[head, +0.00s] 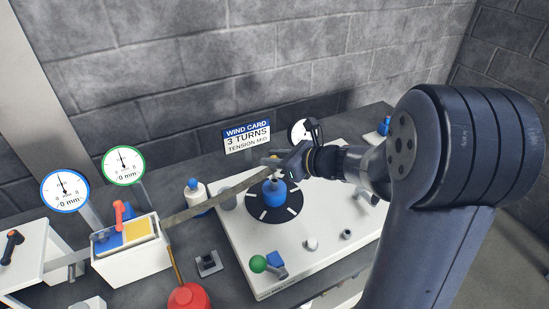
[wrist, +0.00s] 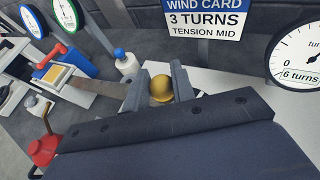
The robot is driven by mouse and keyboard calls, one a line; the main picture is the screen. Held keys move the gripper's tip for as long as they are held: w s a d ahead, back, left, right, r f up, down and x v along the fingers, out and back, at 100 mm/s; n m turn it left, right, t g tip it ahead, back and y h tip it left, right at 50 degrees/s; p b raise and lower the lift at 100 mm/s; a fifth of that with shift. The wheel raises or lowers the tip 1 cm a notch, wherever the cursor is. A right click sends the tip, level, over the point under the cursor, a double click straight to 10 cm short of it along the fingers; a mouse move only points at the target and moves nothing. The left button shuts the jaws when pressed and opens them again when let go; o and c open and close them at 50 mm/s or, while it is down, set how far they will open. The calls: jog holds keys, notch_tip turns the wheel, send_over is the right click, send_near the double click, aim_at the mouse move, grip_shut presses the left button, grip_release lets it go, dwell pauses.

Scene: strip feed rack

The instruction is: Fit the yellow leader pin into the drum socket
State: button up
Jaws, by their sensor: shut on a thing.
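The yellow leader pin (wrist: 162,88) shows as a rounded brass-yellow top between my gripper's fingers in the wrist view. My gripper (head: 274,162) is shut on it, and in the head view it is above the back of the drum. The drum is a black disc (head: 290,207) with white marks and a blue hub (head: 274,192). A grey-brown strip (head: 220,194) runs from the feed box up to my gripper; it also shows in the wrist view (wrist: 97,87). I cannot make out the drum socket, and the pin's lower end is hidden by my fingers.
A white-and-blue bottle (head: 196,195) stands near the strip. The feed box (head: 135,265), a red oil can (head: 188,297) and dial gauges (head: 124,165) are left. A wind card (head: 247,136) stands behind.

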jog(key=shift+f+b, duration=1.75)
jog(key=shift+f, duration=0.15)
jog(key=o, duration=1.1)
jog(key=shift+c, duration=0.2)
jog(key=v, duration=1.1)
jog(key=shift+w+a, duration=0.1)
jog(key=shift+a, duration=0.1)
